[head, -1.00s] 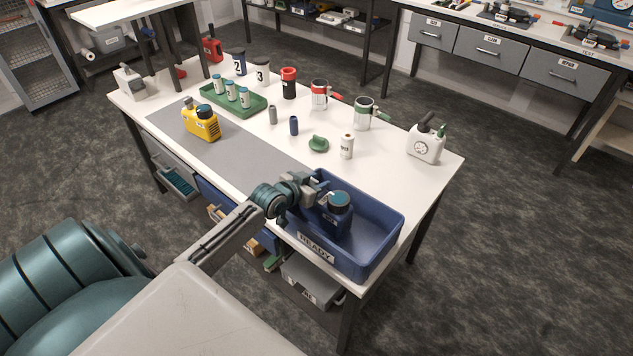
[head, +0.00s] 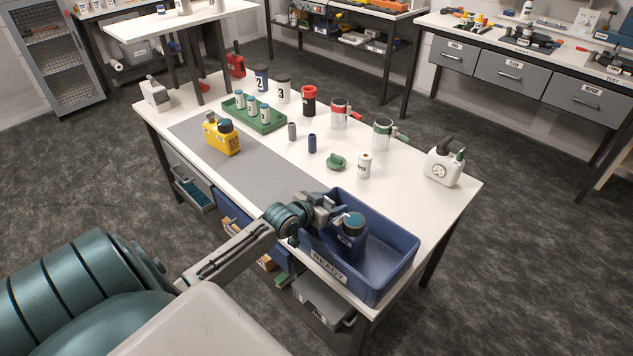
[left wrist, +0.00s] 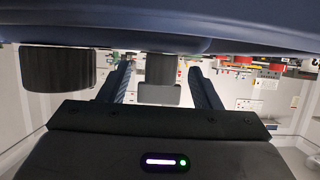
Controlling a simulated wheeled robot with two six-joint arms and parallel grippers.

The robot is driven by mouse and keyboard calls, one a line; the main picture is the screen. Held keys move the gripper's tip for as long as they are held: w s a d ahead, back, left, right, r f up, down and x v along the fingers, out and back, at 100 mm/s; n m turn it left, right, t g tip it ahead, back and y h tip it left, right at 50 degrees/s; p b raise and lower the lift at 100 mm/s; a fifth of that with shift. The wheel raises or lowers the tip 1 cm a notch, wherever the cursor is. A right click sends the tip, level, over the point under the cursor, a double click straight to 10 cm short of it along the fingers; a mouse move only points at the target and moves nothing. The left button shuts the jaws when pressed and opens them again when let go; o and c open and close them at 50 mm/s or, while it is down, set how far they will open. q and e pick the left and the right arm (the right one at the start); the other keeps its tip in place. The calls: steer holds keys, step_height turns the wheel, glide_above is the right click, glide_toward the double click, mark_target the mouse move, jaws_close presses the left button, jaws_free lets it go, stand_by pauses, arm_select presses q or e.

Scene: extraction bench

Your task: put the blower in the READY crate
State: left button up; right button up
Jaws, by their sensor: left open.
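A dark blue device with a teal-black cap, seemingly the blower (head: 348,240), stands upright inside the blue READY crate (head: 398,258) at the table's near right corner. My left gripper (head: 326,208) is at the crate's left part, close beside the blower. In the left wrist view, the open fingers of my left gripper (left wrist: 160,92) stand on either side of a dark grey stub (left wrist: 160,75) under a blue body. A wide dark ribbed cap (left wrist: 57,70) shows to its left. I cannot tell whether the fingers touch the stub. My right gripper is not in view.
A yellow device (head: 222,137) stands on the grey mat (head: 262,167). The white tabletop (head: 410,193) between crate and canister is clear.

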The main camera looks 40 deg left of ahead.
arm_select(q)
steer(key=p+v, duration=0.1)
steer(key=v, duration=1)
